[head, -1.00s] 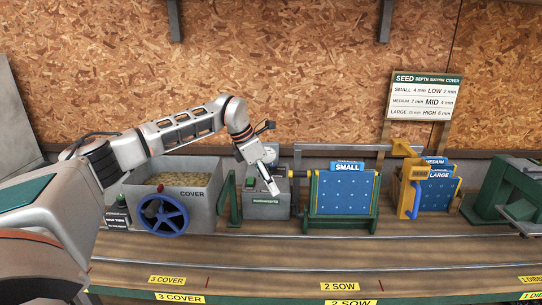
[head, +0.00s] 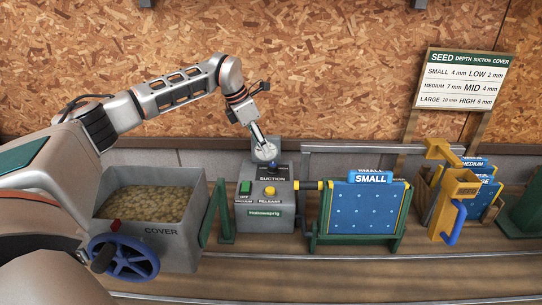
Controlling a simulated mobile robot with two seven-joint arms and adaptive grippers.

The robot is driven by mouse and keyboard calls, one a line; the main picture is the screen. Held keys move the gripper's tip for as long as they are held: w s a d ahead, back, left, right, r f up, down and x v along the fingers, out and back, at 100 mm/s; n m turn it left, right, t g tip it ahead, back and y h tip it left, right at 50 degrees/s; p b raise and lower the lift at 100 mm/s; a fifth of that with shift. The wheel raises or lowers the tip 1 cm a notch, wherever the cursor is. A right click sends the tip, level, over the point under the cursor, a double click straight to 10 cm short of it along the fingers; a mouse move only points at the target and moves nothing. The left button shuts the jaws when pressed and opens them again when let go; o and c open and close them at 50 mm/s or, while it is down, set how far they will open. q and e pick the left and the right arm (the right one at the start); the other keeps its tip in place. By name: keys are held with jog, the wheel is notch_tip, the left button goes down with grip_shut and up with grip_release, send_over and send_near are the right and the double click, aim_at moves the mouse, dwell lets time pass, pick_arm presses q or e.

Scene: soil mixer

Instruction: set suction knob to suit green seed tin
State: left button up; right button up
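The grey suction box (head: 257,219) stands in the middle of the bench. The word SUCTION is on its sloped face. A small dark blue knob (head: 272,165) shows at the top of that face, and the scale around it is too small and covered to read. My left gripper (head: 266,153) points down right at the knob; whether its fingers touch or grip it I cannot tell. My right gripper is not in view. No green seed tin is in view. The wall sign (head: 463,79) pairs SMALL with LOW, MEDIUM with MID and LARGE with HIGH.
A green button (head: 245,187) and a yellow release button (head: 269,191) sit below the knob. The cover hopper (head: 175,235) with its blue wheel (head: 124,260) is left. A blue SMALL plate (head: 362,208) stands right, with a yellow holder (head: 455,200) beyond.

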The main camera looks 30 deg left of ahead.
aim_at(273, 164)
pick_arm(q)
jog(key=shift+p+x, duration=0.4)
jog(key=shift+x, duration=3.4)
jog(key=shift+d, duration=0.1)
jog(key=c, duration=1.1)
